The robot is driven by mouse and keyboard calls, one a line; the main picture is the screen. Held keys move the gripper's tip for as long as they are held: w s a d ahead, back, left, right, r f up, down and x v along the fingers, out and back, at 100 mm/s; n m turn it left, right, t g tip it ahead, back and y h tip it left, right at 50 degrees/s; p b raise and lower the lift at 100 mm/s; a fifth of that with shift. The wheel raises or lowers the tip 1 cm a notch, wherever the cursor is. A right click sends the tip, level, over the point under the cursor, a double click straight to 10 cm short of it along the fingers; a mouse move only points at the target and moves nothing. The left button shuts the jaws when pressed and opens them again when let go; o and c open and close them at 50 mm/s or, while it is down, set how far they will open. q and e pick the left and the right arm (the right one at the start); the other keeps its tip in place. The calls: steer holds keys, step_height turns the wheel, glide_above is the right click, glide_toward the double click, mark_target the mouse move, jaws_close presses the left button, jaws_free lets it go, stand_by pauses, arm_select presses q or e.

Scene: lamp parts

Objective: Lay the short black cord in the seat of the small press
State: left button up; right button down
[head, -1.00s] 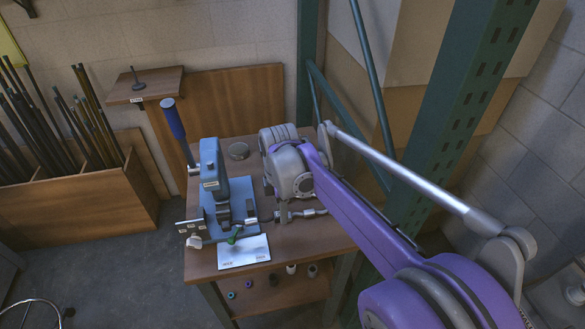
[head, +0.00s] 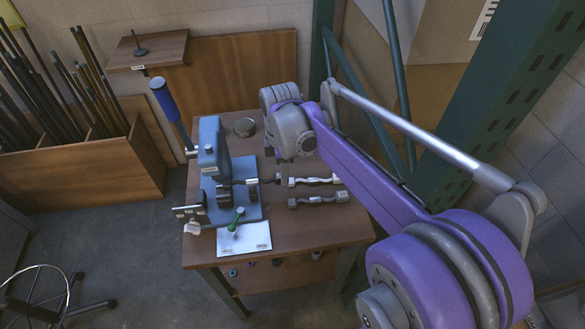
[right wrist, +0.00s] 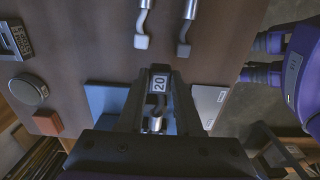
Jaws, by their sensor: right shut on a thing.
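The small press (head: 209,140) is blue, with a dark blue lever and a blue base plate, at the left of the table in the head view. A dark piece with a pale end shows at its right side. My right gripper (right wrist: 158,92) is shut, close to the press's blue plate (right wrist: 105,100) in the right wrist view. Most of the held piece is hidden. I cannot tell whether it touches the seat. My left gripper is out of view.
Two other cords, one with pale ends (head: 310,182) and one grey (head: 320,200), lie right of the press. A white card (head: 244,238) with a green item lies in front. A round tin (head: 244,127) stands behind. The table's (head: 310,244) front right is clear.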

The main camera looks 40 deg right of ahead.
mark_target(253, 179)
steer(key=shift+w+a+f, duration=0.1)
steer(key=shift+w+a, duration=0.6)
steer(key=shift+a, duration=0.45)
steer(key=shift+w+a, duration=0.75)
steer(key=shift+a, duration=0.35)
steer(key=shift+w+a+f, duration=0.1)
steer(key=shift+w+a, duration=0.6)
steer(key=shift+a, duration=0.45)
steer(key=shift+r, duration=0.1)
steer(key=shift+f+b, duration=0.6)
steer(key=shift+f, duration=0.25)
steer(key=c, duration=0.5)
jaws_free()
step_height(253, 179, up, 11)
steer(key=p, duration=0.1)
